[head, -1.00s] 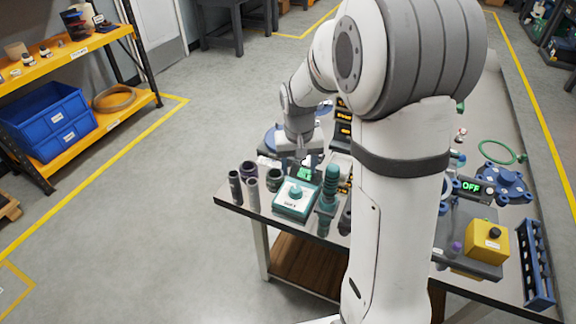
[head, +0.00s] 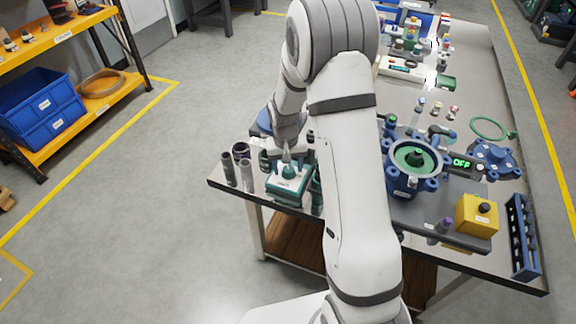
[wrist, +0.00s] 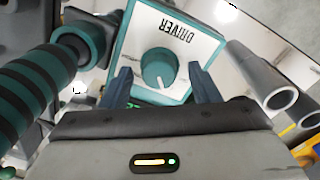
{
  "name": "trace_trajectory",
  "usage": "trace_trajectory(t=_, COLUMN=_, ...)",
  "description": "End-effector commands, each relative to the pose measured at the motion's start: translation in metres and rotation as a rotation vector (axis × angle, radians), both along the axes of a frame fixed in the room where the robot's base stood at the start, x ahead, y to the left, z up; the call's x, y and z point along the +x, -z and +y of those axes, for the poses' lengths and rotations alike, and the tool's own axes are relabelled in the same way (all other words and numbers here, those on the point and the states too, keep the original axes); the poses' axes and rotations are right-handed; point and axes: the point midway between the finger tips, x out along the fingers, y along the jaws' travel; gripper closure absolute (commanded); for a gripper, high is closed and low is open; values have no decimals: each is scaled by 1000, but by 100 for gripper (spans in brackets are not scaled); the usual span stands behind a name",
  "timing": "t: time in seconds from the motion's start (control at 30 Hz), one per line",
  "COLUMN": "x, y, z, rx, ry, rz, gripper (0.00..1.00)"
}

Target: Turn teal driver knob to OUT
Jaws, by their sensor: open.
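The teal driver knob (head: 289,170) sits on top of a teal box (head: 284,193) with a pale top, near the table's front left corner. In the wrist view the round knob (wrist: 157,66) shows a white pointer line toward the bottom of the picture. The box's pale face reads DRIVER (wrist: 177,35), upside down. No OUT mark is legible. My gripper (wrist: 163,78) is open, its two blue fingers on either side of the knob in the picture. In the head view my gripper (head: 288,156) is just above the knob; contact cannot be told.
Grey and dark tubes (head: 245,174) stand left of the box. A striped teal cylinder (wrist: 35,85) is close beside my gripper in the wrist view, and a grey tube (wrist: 262,78) is on the other side.

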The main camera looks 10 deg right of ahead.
Motion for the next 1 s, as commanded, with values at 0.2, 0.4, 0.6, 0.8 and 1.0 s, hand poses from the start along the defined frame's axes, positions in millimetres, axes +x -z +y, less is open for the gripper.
trace_trajectory(t=0.2, x=0, y=1, z=0, rx=0, ry=0, rz=0, gripper=45)
trace_trajectory(t=0.4, x=0, y=1, z=0, rx=0, ry=0, rz=0, gripper=58)
trace_trajectory(t=0.6, x=0, y=1, z=0, rx=0, ry=0, rz=0, gripper=75)
trace_trajectory(t=0.8, x=0, y=1, z=0, rx=0, ry=0, rz=0, gripper=89)
trace_trajectory(t=1.0, x=0, y=1, z=0, rx=0, ry=-18, rz=1, gripper=89)
